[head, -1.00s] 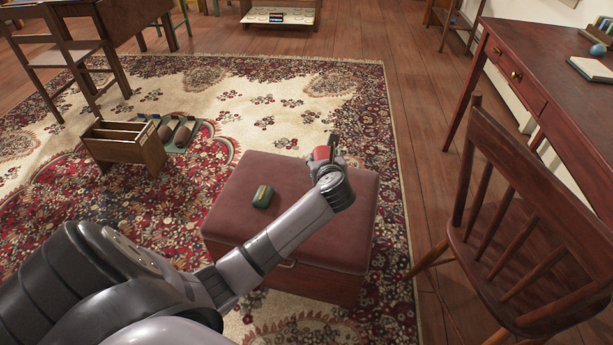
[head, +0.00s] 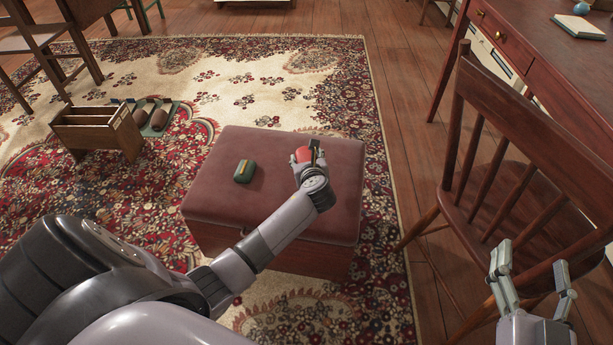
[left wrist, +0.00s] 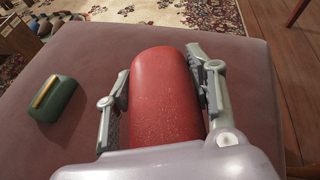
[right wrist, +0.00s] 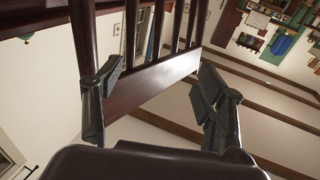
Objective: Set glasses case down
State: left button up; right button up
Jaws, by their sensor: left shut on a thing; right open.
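My left gripper (head: 308,158) is shut on a red glasses case (left wrist: 163,98), with a finger along each side of it. In the head view the red case (head: 302,154) is over the right part of the mauve padded top of an ottoman (head: 275,150). I cannot tell whether the case touches the top. A green case with a yellow stripe (head: 244,171) lies on the ottoman to the left; it also shows in the left wrist view (left wrist: 54,98). My right gripper (head: 533,275) is open and empty beside the wooden chair.
A wooden chair (head: 500,150) stands right of the ottoman, by a red-brown desk (head: 530,60). A wooden divided box (head: 95,130) and a green tray of brown things (head: 158,118) are on the patterned rug (head: 270,85). The ottoman top between the cases is clear.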

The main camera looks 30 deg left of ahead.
pick_arm(q)
notch_tip(320, 180, down, 3)
jog(key=shift+r+b, duration=0.15)
jog(key=shift+b, duration=0.35)
notch_tip(320, 180, down, 3)
jog(key=shift+f+b, duration=0.2)
jog(key=shift+b, duration=0.75)
pick_arm(e)
jog(key=s+r+t+y, duration=0.3)
jog(key=s+r+t, duration=0.3)
jog(key=r+t, duration=0.3)
jog(key=shift+s+r, duration=0.2)
jog(key=shift+r, duration=1.65)
pick_arm(q)
jog(key=shift+f, duration=0.1)
